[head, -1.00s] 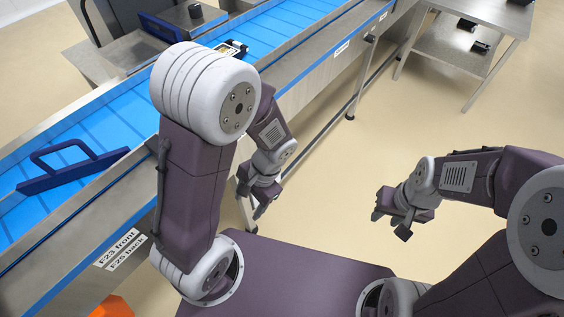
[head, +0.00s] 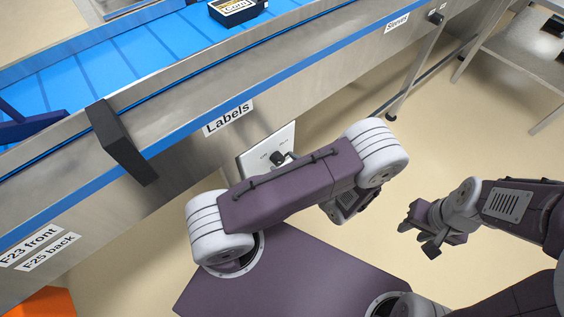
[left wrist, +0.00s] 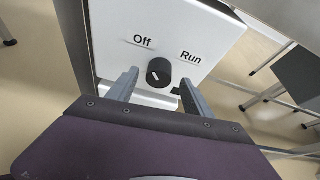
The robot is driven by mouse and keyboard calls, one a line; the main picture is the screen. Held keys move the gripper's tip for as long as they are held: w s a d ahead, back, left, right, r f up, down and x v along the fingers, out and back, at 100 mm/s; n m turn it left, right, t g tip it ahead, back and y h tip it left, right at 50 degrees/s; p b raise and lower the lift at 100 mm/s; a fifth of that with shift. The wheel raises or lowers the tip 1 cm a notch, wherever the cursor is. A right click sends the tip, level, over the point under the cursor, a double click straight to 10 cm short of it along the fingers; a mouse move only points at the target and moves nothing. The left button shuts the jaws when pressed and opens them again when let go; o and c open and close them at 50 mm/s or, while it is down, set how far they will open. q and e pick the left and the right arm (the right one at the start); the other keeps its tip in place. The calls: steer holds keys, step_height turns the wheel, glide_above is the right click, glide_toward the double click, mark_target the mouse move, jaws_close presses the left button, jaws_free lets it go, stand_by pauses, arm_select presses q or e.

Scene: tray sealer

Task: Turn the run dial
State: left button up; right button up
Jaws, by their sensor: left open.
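The run dial is a black round knob (left wrist: 159,72) with a small pale mark, on a white panel labelled Off and Run (left wrist: 215,30). I cannot tell surely which label the mark points to. In the head view the dial (head: 279,158) shows on the panel under the Labels sign. My left gripper (left wrist: 158,84) is open, with one finger on each side of the dial in the left wrist view; contact is not clear. In the head view it is hidden behind my arm. My right gripper (head: 424,237) is open and empty, well right of the panel.
The blue conveyor (head: 130,62) with its steel side runs above the panel. A black tray labelled Corn (head: 237,10) sits on it. A dark block (head: 121,143) hangs over the conveyor's side. A steel table (head: 522,55) stands at upper right. Open floor lies between.

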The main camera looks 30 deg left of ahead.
mark_target(277, 158)
arm_select(q)
steer(key=shift+x, duration=1.35)
jaws_close()
